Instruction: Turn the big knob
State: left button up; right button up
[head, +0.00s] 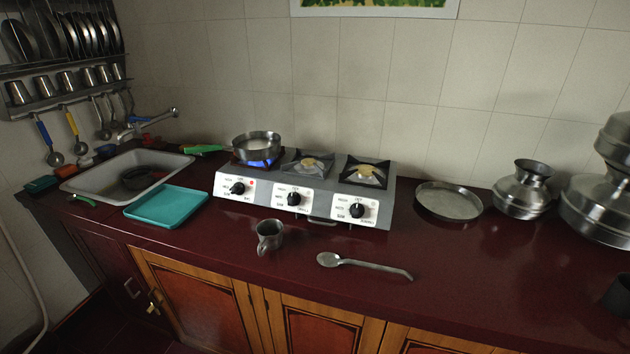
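A grey three-burner stove (325,210) stands on the dark red counter with three black knobs on white panels along its front. The left knob (237,188) is below a burner with a blue flame (260,162). The middle knob (294,198) and the right knob (357,210) are below burners that show no flame. The three knobs look close in size, so I cannot tell for sure which one is the big knob. Neither of my grippers is in view.
A pot (257,147) with a green handle sits on the lit burner. A metal mug (270,236) and a ladle (364,264) lie in front of the stove. A teal tray (166,206) is left of it, a round pan (448,202) right. The front right counter is mostly clear.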

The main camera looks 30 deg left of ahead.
aim_at(242, 188)
jog(key=u, duration=1.6)
